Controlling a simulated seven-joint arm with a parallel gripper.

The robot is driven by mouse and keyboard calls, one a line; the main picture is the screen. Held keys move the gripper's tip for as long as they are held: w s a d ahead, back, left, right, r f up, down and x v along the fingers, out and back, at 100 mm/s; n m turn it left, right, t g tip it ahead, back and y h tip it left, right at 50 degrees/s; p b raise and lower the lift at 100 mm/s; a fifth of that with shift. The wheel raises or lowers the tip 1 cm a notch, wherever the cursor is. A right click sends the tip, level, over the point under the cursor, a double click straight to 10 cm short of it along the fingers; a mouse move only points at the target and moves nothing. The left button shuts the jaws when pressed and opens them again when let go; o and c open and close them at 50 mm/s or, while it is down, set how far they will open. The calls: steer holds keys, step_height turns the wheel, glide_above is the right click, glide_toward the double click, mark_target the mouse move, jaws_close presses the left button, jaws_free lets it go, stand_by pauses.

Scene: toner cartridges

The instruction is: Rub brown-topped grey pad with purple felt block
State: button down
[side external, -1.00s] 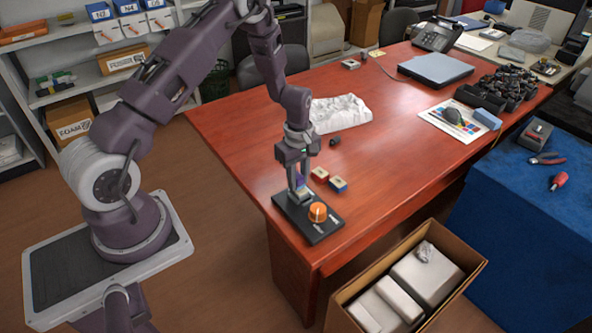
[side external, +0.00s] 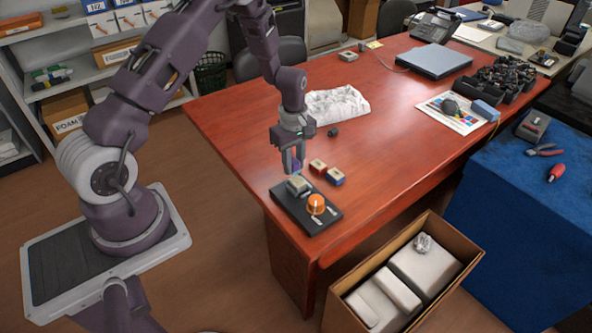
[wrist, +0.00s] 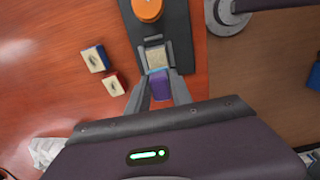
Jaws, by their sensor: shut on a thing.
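The grey pad with a brownish, speckled top (side external: 298,186) is on a black board (side external: 322,222) at the table's front corner. The pad also shows in the wrist view (wrist: 156,56), just ahead of my fingertips. My gripper (side external: 292,167) is shut on the purple felt block (wrist: 159,88), which sits between the two fingers. In the side view the block is mostly covered by the fingers, held just above the pad and towards its back edge. A light teal edge shows at the block's tip. I cannot tell whether block and pad touch.
An orange round knob (side external: 316,204) stands on the board beside the pad. A red block (side external: 318,166) and a blue block (side external: 335,177), both tan-topped, lie to the right. An open carton (side external: 462,254) stands below the table edge.

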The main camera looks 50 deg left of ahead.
steer(key=shift+r, duration=2.85)
